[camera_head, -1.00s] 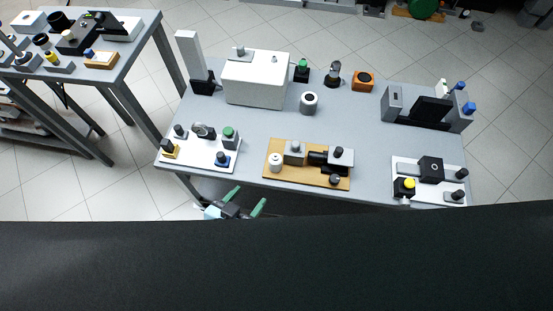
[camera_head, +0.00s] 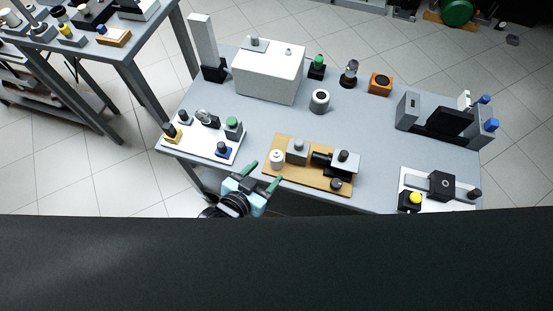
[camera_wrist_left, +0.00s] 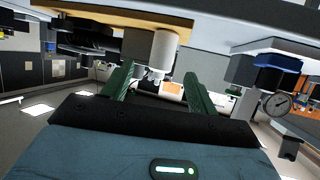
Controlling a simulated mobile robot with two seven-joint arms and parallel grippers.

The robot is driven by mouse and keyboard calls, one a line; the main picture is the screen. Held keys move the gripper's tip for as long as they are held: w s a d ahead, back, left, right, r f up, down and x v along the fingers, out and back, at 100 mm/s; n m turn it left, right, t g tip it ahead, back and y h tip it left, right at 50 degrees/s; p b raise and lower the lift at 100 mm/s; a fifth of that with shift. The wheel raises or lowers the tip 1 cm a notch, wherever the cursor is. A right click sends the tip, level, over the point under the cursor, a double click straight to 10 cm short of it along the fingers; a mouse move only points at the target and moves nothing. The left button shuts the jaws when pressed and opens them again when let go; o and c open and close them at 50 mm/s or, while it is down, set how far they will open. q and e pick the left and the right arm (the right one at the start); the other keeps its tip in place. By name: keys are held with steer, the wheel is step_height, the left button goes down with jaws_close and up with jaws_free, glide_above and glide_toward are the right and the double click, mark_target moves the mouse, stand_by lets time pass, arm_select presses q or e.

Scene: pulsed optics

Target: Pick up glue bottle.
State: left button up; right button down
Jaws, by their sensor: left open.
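A small white cylinder (camera_head: 277,158), which looks like the glue bottle, stands at the left end of a wooden board (camera_head: 319,184) near the table's front edge. In the left wrist view, where the scene appears upside down, the white cylinder (camera_wrist_left: 163,52) shows beyond the fingers, with a narrow tip. My left gripper (camera_head: 261,177) is open with green fingers, at the table's front edge just short of the cylinder. In the left wrist view the fingers (camera_wrist_left: 160,84) point toward it, with nothing held between them. My right gripper is not in view.
On the same board stand a grey block (camera_head: 297,149) and a black-and-grey optical part (camera_head: 344,161). A white plate (camera_head: 192,146) with several mounts lies to the left. A white box (camera_head: 268,76) stands behind. The table's middle (camera_head: 290,118) is partly clear.

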mark_target(273, 162)
arm_select(q)
steer(key=shift+b+x, duration=0.35)
steer(key=shift+x, duration=2.4)
steer(key=shift+a+f, duration=0.15)
steer(key=shift+a, duration=0.1)
steer(key=c, duration=1.2)
steer(key=shift+r, duration=0.55)
steer(key=shift+s+a+r+p, duration=0.15)
steer(key=shift+s+r+p, duration=0.1)
steer(key=shift+r, duration=0.35)
steer(key=shift+s+a+r+p, duration=0.15)
steer(key=shift+s+a+r, duration=0.1)
steer(key=shift+r, duration=0.4)
steer(key=s+a, duration=0.2)
steer(key=s, duration=0.2)
steer(key=s+a+r, duration=0.1)
steer(key=s+a, duration=0.2)
steer(key=s, duration=0.1)
steer(key=s+a, duration=0.3)
steer(key=s, duration=0.1)
steer(key=shift+s+r, duration=0.2)
